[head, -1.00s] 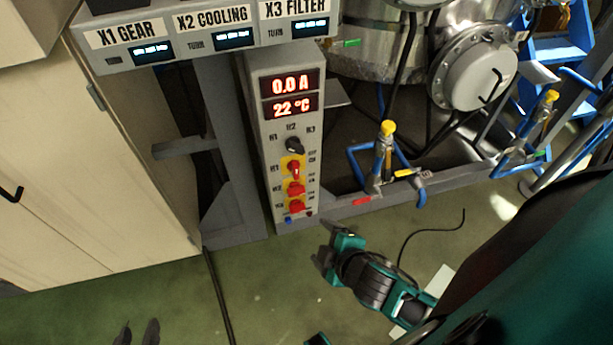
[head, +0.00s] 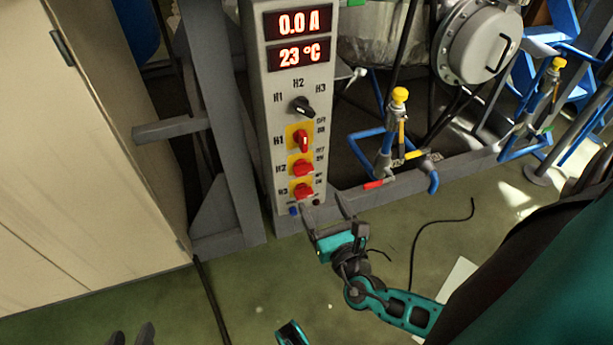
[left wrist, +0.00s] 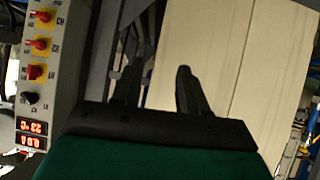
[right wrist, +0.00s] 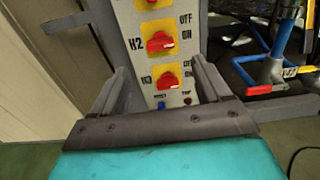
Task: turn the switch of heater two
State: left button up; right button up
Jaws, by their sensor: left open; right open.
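The heater two switch H2 (head: 302,168) is a red knob on a yellow plate on the grey control box (head: 262,150). In the right wrist view, its knob (right wrist: 160,41) lies roughly level, beside OFF and ON labels. H1 (head: 303,140) is above it and H3 (head: 303,190) below. My right gripper (head: 322,203) is open and empty in front of the box's lower end. In the right wrist view, H3 (right wrist: 167,80) shows between its fingers, with H2 higher. My left gripper (head: 131,335) is open and empty, low at left, away from the box.
A black selector (head: 301,106) sits above the red switches, under displays reading 0.0 A and 23 °C (head: 300,55). Blue pipework with a yellow-capped valve (head: 399,95) stands right of the box. A grey post (head: 217,100) and cream cabinet (head: 85,170) stand left. A cable lies on the floor.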

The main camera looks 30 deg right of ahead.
aim_at(305, 172)
jog(key=b+x, duration=0.1)
jog(key=x, duration=0.9)
jog(key=shift+w+d, duration=0.15)
jog(key=shift+w, duration=0.1)
pick_arm(q)
jog(key=shift+w+f, duration=0.25)
pick_arm(e)
jog(key=c, duration=1)
pick_arm(q)
jog(key=shift+d, duration=0.1)
pick_arm(e)
jog(key=shift+c, duration=0.2)
